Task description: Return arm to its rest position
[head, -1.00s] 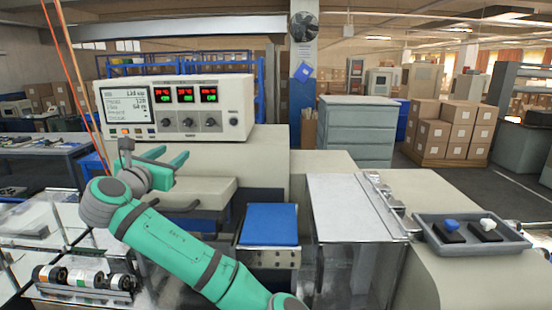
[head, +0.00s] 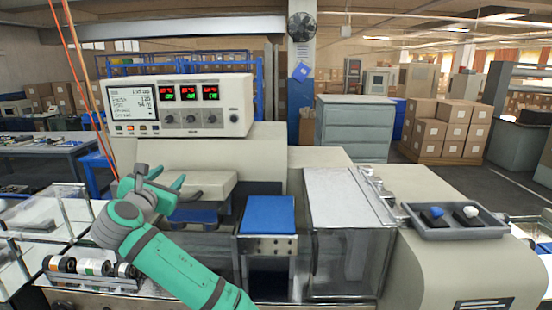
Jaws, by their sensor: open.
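My green arm reaches up from the bottom centre toward the left in the head view. My gripper (head: 170,185) is at its end, its green fingers spread and pointing right, with nothing seen between them. It is in front of the wrapper's beige body, below the control box (head: 182,107) with its screen and three red-green displays. From this view I cannot tell how far it is from the machine. My arm hides part of the machine's lower front.
Rolls (head: 93,267) lie in a holder at lower left, close to my arm. A blue pad (head: 267,215) sits at centre, beside a clear-sided cover (head: 347,250). A grey tray (head: 455,232) with a blue-topped and a white-topped item is at right. Glass panels stand at far left.

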